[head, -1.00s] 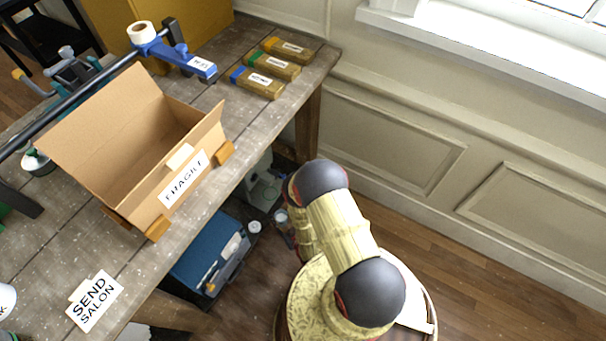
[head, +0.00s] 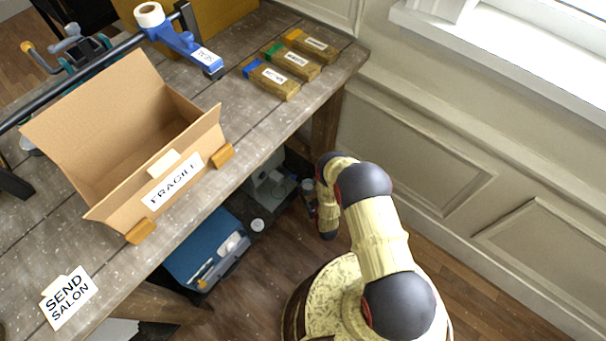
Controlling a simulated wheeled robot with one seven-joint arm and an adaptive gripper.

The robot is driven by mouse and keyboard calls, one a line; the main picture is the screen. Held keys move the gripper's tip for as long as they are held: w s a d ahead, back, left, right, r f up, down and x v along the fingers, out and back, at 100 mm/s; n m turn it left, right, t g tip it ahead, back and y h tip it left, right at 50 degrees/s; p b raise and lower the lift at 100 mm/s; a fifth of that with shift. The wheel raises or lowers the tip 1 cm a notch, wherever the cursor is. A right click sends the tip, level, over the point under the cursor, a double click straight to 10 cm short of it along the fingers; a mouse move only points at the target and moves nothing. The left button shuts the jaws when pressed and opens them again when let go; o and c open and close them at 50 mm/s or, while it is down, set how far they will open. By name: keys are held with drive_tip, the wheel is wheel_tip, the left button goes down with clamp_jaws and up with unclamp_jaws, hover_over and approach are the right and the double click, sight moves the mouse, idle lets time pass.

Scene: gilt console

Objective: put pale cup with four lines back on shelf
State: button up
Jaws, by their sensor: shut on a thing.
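The pale cup with four lines does not show in the head view, and I see no shelf that I can tell as the cup's place. My gripper does not show either. My arm rises from its base at the lower right, bends at a dark joint and points down toward the floor beside the workbench. Its far end is hidden or too small to make out, so I cannot see what it holds.
An open cardboard box marked FRAGILE (head: 105,115) stands on the wooden workbench (head: 235,120). Labelled blocks (head: 290,60) lie at the back. A blue toolbox (head: 207,250) sits beneath. Floor shows between bench and panelled wall.

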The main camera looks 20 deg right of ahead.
sight(306, 181)
drive_tip(key=w+b, duration=0.1)
drive_tip(key=w, duration=0.4)
drive_tip(key=shift+w+a, duration=0.15)
drive_tip(key=shift+w, duration=0.25)
drive_tip(key=w+b, duration=0.1)
drive_tip(key=w, duration=0.2)
drive_tip(key=shift+w+a+b, duration=0.1)
drive_tip(key=shift+w+b, duration=0.1)
drive_tip(key=shift+b, duration=0.2)
drive_tip(key=shift+f+b, duration=0.45)
drive_tip(key=shift+f, duration=0.4)
drive_tip(key=shift+w+r, duration=0.1)
drive_tip(key=shift+r, duration=0.05)
drive_tip(key=o, duration=1.3)
